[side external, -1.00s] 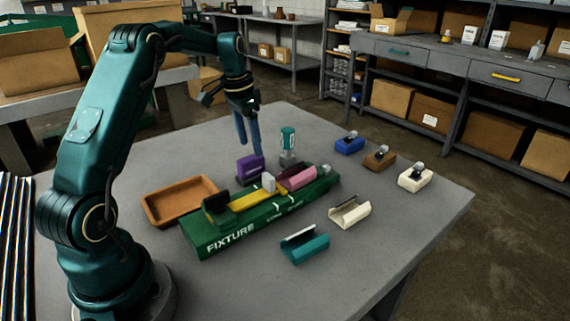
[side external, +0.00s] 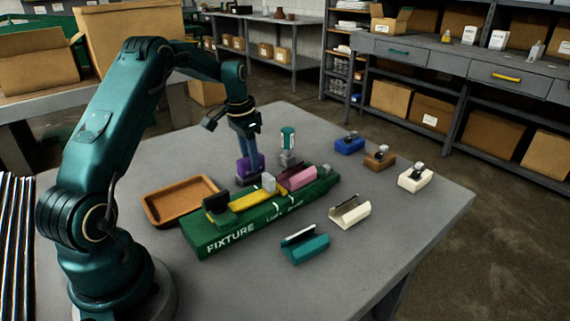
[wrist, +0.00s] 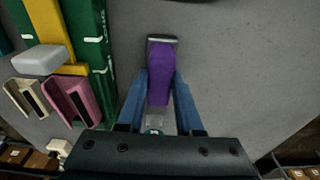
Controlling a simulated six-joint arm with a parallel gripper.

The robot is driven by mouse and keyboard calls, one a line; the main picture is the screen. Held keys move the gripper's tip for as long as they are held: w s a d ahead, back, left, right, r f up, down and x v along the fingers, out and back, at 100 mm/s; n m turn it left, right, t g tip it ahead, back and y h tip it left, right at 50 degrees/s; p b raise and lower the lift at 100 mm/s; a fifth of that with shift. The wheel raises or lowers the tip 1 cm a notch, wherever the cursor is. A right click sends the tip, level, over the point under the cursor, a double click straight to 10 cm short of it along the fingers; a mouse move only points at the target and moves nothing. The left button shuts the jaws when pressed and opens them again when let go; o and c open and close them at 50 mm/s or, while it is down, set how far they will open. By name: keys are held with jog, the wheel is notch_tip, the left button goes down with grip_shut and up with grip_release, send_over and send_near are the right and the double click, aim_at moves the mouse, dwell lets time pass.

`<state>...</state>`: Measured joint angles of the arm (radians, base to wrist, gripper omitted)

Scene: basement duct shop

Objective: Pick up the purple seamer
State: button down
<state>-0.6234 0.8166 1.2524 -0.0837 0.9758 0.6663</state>
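The purple seamer (side external: 246,166) stands on the grey table, behind the green fixture. In the wrist view the purple seamer (wrist: 160,78) shows its purple body and a dark grey end. My gripper (side external: 247,158) is lowered over it, pointing down. In the wrist view the two blue fingers of my gripper (wrist: 161,73) lie on either side of the purple body, with narrow gaps near the tips. The gripper looks open around the seamer, not clamped on it. The fingers hide part of the seamer in the side view.
The green fixture (side external: 220,237) holds yellow, pink and whitish pieces close in front. A brown tray (side external: 160,212) lies left. A teal-topped piece (side external: 288,138) stands just right. Blue (side external: 349,146), brown (side external: 379,159), white (side external: 415,180), cream (side external: 349,213) and teal (side external: 305,248) pieces lie further right.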

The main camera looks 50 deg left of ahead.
dwell(0.3)
jog(key=shift+r, duration=0.55)
notch_tip(320, 180, up, 3)
jog(key=shift+r, duration=0.15)
jog(key=s+a+r, duration=0.6)
jog(key=s, duration=0.4)
jog(key=shift+r, duration=0.35)
